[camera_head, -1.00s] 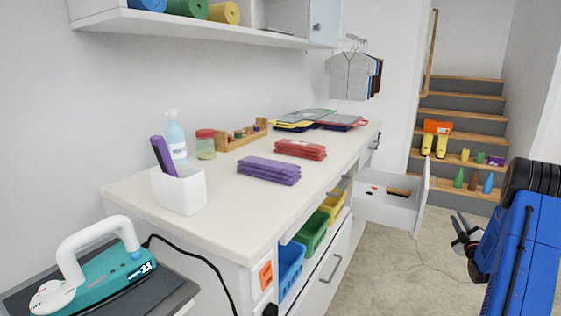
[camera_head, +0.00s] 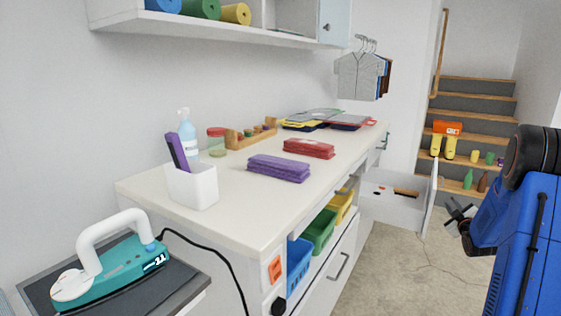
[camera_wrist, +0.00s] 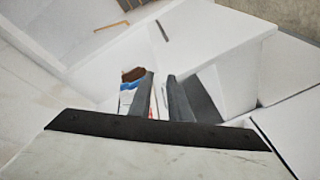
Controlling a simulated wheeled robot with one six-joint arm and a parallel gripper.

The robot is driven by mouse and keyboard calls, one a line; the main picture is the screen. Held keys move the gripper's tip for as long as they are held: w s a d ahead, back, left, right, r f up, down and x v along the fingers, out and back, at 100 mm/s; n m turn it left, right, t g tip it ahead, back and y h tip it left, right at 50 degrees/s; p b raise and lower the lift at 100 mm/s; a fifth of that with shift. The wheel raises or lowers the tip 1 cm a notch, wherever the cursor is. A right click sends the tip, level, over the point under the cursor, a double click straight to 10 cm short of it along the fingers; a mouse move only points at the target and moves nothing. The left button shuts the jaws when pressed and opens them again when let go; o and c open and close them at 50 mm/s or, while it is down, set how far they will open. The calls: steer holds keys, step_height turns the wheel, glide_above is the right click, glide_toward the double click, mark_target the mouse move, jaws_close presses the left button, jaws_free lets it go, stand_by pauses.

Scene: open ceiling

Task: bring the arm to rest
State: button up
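My arm (camera_head: 530,220), blue with black joints, stands at the right edge of the head view. My gripper (camera_head: 457,208) shows at its lower left, above the floor and to the right of the open drawer. In the wrist view my gripper (camera_wrist: 160,76) has its two dark fingers apart, with nothing seen held between them. Behind the fingers are white surfaces and a small patch of white, blue, red and brown things that I cannot make out.
A white counter (camera_head: 235,220) carries purple cloths (camera_head: 279,168), red cloths (camera_head: 309,148) and a white holder (camera_head: 192,187). A teal iron (camera_head: 115,270) sits at the lower left. A white drawer (camera_head: 395,207) stands open. Stairs (camera_head: 470,115) rise behind. Floor between is clear.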

steer(key=s+a+r+m+g, duration=0.1)
steer(key=s+a+r+g, duration=0.1)
steer(key=a+r, duration=0.35)
steer(key=s+a+r+m+g, duration=0.1)
steer(key=s+a+r, duration=0.2)
steer(key=a, duration=0.5)
steer(key=s+a+r+m+g+y, duration=0.1)
steer(key=s+a+r+m+g, duration=0.2)
steer(key=s+a, duration=0.95)
steer(key=s+a+f+g+y, duration=0.1)
steer(key=s+a+f+g, duration=0.1)
steer(key=s+a, duration=0.4)
steer(key=s+a+f+m+g+y, duration=0.1)
steer(key=s+a, duration=0.5)
steer(key=s, duration=1.1)
steer(key=s+a+f+m+g+y, duration=0.1)
steer(key=s+a+f+g+y, duration=0.1)
steer(key=s+a, duration=0.5)
steer(key=s+g, duration=0.1)
steer(key=s, duration=0.3)
steer(key=shift+s+f+g, duration=0.3)
steer(key=shift+s, duration=0.05)
steer(key=shift+w, duration=0.1)
